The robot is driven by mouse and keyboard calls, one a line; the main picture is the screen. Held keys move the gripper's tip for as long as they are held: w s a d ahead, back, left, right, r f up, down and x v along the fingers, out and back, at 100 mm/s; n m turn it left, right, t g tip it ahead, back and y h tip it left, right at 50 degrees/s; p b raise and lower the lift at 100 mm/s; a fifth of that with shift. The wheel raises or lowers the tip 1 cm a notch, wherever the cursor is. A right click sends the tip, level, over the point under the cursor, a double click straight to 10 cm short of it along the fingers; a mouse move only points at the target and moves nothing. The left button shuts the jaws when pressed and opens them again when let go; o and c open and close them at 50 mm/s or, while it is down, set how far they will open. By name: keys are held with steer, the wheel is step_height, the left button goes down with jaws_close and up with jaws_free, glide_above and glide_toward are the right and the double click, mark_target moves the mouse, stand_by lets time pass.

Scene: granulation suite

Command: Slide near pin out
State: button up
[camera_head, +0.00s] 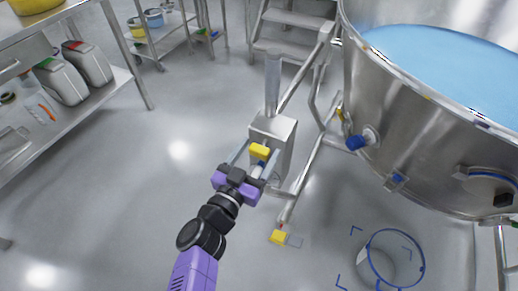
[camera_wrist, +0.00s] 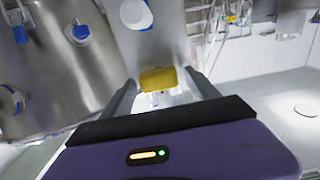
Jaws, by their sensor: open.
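A yellow block-shaped head (camera_head: 259,151), which looks like the near pin's handle, sits at the grey metal housing (camera_head: 274,128) at the foot of an upright post. In the wrist view the yellow head (camera_wrist: 158,80) is between the two fingers, with a short pale part below it. My gripper (camera_head: 257,156) is open, its fingers on either side of the head. A gap shows between the head and the right finger; contact on the left is unclear. The pin's shaft is mostly hidden.
A large steel vessel (camera_head: 420,120) with blue contents stands at the right. A yellow block (camera_head: 278,237) is at the lower end of a tubular leg. Shelving (camera_head: 60,110) is at left; open floor lies between.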

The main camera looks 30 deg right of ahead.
steer(key=shift+w+d, duration=0.3)
steer(key=shift+d, duration=0.05)
steer(key=shift+c, duration=0.4)
jaws_close()
steer(key=shift+p+v, duration=0.65)
steer(key=shift+v, duration=0.65)
steer(key=shift+s, duration=0.1)
steer(key=shift+o, duration=0.4)
jaws_free()
steer(key=shift+a, duration=0.15)
steer(key=shift+s, duration=0.1)
